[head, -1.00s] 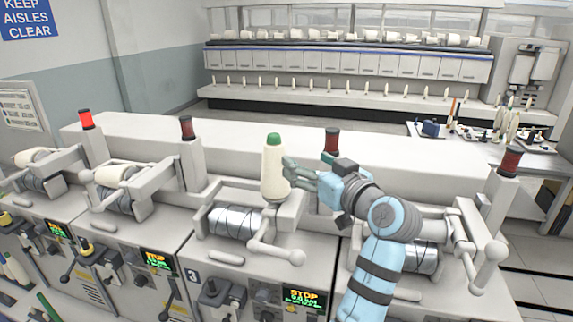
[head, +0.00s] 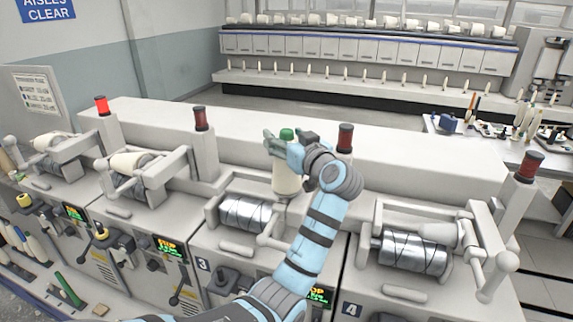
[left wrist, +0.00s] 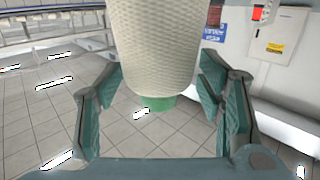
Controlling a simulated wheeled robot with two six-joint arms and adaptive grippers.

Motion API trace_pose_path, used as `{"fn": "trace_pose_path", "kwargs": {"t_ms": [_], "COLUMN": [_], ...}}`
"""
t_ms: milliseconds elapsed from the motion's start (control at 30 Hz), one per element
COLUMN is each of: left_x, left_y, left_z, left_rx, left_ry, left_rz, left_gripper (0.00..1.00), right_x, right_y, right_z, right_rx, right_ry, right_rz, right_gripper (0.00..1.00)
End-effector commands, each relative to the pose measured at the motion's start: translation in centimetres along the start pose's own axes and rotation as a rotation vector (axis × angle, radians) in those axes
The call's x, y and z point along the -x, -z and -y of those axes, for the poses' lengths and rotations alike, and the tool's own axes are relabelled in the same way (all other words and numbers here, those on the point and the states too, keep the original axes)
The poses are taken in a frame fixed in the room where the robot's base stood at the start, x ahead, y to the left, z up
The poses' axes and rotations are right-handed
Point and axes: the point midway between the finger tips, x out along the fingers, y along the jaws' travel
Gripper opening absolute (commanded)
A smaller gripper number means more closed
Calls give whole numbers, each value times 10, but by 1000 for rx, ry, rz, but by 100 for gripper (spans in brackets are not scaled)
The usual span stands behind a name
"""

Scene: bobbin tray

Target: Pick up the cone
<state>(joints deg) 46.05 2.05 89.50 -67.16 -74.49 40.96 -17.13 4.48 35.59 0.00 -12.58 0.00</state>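The cone (head: 286,180) is cream yarn with a green tip. It stands upright behind the silver drum of the middle winding unit. In the left wrist view the cone (left wrist: 157,50) fills the top middle, its green end toward the palm. My left gripper (head: 283,146) is at the cone's upper part, with its fingers on either side. In the left wrist view the left gripper (left wrist: 160,85) looks open around the cone, with gaps beside the green end. Whether the fingertips touch the yarn is hard to tell. My right gripper is not in view.
A dark red lamp post (head: 345,138) stands just right of the cone. Silver drums (head: 243,214) and crank arms crowd the front of the machine. The long white machine top (head: 420,160) behind is clear. A table with small items (head: 500,132) stands at right.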

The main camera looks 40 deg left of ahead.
Motion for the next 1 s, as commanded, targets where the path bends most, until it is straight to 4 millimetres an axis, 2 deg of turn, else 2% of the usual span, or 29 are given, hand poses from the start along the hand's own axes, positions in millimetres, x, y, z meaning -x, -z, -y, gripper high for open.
{"fn": "trace_pose_path", "kwargs": {"t_ms": [33, 67, 333, 667, 867, 1000], "left_x": [0, 0, 1, 2, 3, 5], "left_y": [0, 0, -1, 3, 31, 66], "left_z": [0, 0, -2, -3, -2, -2], "left_rx": [0, 0, 0, 2, 6, 7], "left_ry": [0, 0, -3, -5, -4, -4], "left_rz": [0, 0, 1, 1, -2, -2], "left_gripper": [48, 43, 0, 0, 0, 0], "right_x": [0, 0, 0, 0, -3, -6], "right_y": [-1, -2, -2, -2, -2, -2], "right_z": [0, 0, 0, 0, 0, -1], "right_rx": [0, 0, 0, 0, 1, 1], "right_ry": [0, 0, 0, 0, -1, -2], "right_rz": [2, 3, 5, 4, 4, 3], "right_gripper": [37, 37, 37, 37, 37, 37]}}
